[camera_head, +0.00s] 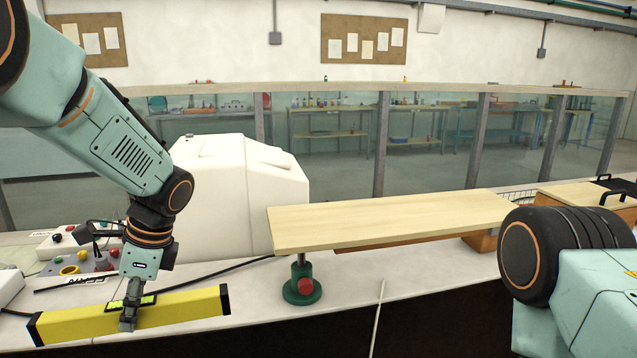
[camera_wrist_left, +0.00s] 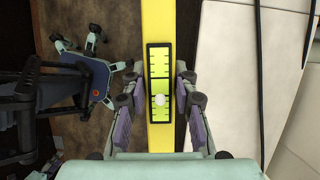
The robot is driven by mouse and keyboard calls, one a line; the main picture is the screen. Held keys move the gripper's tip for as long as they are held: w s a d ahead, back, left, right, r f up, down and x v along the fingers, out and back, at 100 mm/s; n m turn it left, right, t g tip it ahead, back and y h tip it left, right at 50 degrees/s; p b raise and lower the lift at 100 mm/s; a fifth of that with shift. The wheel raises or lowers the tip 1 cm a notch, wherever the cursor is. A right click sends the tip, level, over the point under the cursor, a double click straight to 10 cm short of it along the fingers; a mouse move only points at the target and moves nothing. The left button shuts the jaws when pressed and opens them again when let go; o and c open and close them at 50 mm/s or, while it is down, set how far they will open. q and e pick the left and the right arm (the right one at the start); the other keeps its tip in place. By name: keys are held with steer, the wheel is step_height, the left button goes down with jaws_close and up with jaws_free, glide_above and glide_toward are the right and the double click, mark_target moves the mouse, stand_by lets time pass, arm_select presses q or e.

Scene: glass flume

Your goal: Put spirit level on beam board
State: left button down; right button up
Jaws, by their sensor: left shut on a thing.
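The yellow spirit level (camera_head: 187,308) with black end caps is at the lower left of the head view, slightly tilted in the picture. My left gripper (camera_head: 128,318) is shut on it near its middle, around the vial section. In the left wrist view the level (camera_wrist_left: 158,30) runs between the fingers of my left gripper (camera_wrist_left: 160,100), with its green vial window showing. The beam board (camera_head: 390,220) is a pale wooden plank to the right of the level, raised on a green post and a wooden block. My right gripper is not in view.
A green round base with a red knob (camera_head: 305,286) stands under the board's left end. A white rounded housing (camera_head: 235,190) stands behind, left of the board. A control box with buttons (camera_head: 75,255) lies at far left. A thin rod (camera_head: 377,315) lies at the table's front. The board's top is bare.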

arm_select(q)
steer(key=s+d+f+n+g+h+b, duration=0.2)
steer(key=s+d+f+n+b, duration=0.25)
steer(key=d+f+n, duration=0.35)
steer(key=s+d+f+n+g+h+b, duration=0.15)
steer(key=s+d+f+n+b, duration=0.35)
steer(key=f, duration=0.6)
steer(key=s+f+n+p, duration=0.1)
steer(key=s+f, duration=0.3)
steer(key=f, duration=0.9)
steer(key=shift+s+f+h, duration=0.2)
steer(key=shift+f+h, duration=0.15)
